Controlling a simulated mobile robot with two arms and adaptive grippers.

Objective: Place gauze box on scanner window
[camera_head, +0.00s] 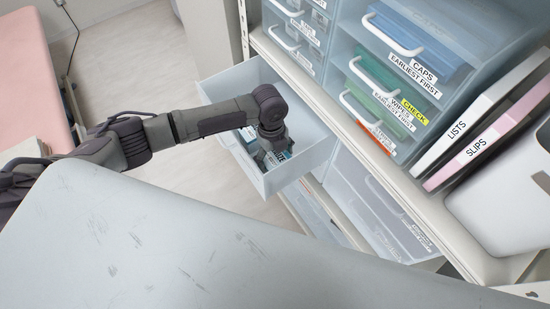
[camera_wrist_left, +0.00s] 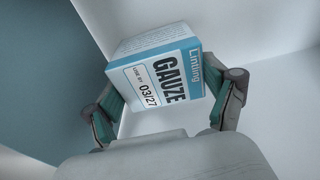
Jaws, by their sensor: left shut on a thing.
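The gauze box (camera_wrist_left: 160,72) is white and blue, with the words GAUZE and USE BY 03/27 on its face. In the left wrist view it sits between the two fingers of my left gripper (camera_wrist_left: 165,108), which is shut on it. In the head view my left gripper (camera_head: 270,152) reaches down into an open pale drawer (camera_head: 285,172), and the box is mostly hidden there by the gripper and arm. My right gripper is not in view. I cannot make out a scanner window in these views.
A shelf unit (camera_head: 330,105) carries clear drawers with blue, green and orange contents. Binders labelled LISTS (camera_head: 490,115) and SLIPS (camera_head: 485,145) stand at the right, beside a white rounded device (camera_head: 500,205). A scuffed grey surface (camera_head: 170,240) fills the front. A pink bed (camera_head: 35,75) is at the left.

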